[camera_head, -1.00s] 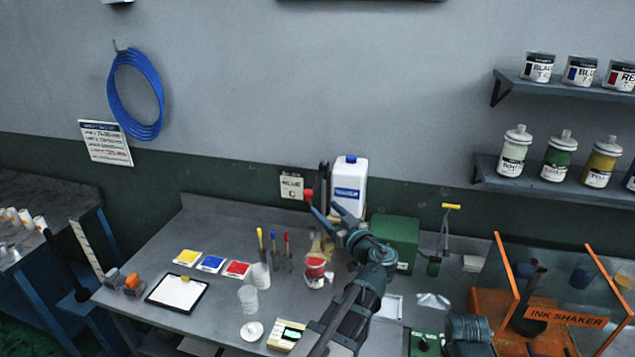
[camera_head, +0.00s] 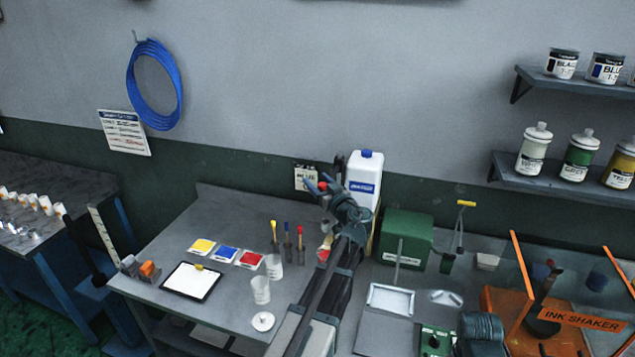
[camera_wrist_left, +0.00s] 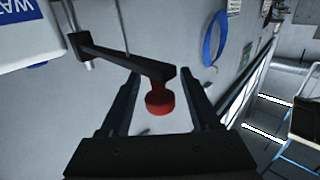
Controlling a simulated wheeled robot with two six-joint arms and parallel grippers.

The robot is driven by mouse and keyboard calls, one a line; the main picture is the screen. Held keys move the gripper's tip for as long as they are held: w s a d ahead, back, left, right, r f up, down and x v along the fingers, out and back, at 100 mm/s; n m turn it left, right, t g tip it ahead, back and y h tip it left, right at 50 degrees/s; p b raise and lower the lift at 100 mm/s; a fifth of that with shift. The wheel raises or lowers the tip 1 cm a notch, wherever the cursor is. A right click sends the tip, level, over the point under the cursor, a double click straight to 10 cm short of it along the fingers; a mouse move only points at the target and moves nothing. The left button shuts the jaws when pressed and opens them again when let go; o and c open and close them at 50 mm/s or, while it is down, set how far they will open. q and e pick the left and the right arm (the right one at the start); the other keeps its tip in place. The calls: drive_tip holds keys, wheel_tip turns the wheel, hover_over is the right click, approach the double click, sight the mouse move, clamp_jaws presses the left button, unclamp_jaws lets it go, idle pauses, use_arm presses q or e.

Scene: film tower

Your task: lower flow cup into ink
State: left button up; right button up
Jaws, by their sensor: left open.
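My left gripper (camera_head: 323,187) is open in front of the back wall, left of the white jug. In the left wrist view, a red knob (camera_wrist_left: 160,101) on a dark lever (camera_wrist_left: 125,58) lies between its open jaws (camera_wrist_left: 160,85). The jaws are apart from the knob's sides; whether the knob is deep between them is hard to tell. The red ink container (camera_head: 325,246) on the bench is mostly hidden behind my left arm. I cannot make out the flow cup in either view. My right gripper is not in view.
The white jug (camera_head: 363,182) and a green box (camera_head: 405,238) stand right of my arm. The orange ink shaker (camera_head: 580,318) is at the right. Bare bench lies at the back left.

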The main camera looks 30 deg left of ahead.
use_arm(q)
drive_tip(key=shift+a, duration=0.1)
drive_tip(key=shift+c, duration=0.3)
clamp_jaws()
idle(1.2)
